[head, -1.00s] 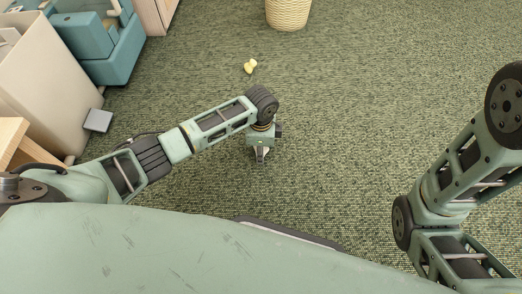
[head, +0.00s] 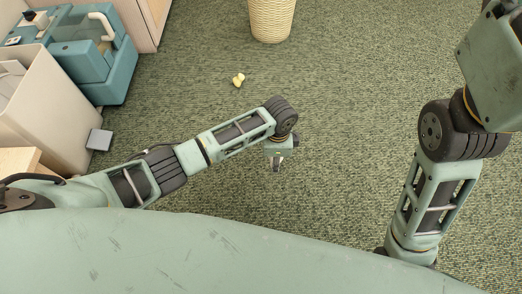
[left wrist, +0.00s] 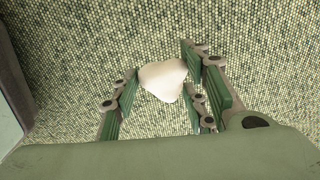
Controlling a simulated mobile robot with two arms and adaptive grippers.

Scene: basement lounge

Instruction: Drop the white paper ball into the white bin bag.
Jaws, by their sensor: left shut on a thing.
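The white paper ball (left wrist: 163,78) sits between the fingers of my left gripper (left wrist: 165,92) in the left wrist view. The fingers are shut on it. In the head view, my left gripper (head: 276,166) hangs above the carpet, pointing down; the ball is too small to make out there. A tall pale bin (head: 62,115) with a grey pedal-like plate (head: 99,139) stands at the left. White material (head: 10,76) shows inside its top, cut by the picture edge; I cannot tell for sure that it is the bin bag. My right gripper is out of view.
A small pale-yellow object (head: 239,80) lies on the carpet beyond my left gripper. A woven basket (head: 271,18) stands at the top. A teal unit (head: 95,60) stands behind the bin. A wooden surface (head: 18,162) is at the left edge. The middle carpet is open.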

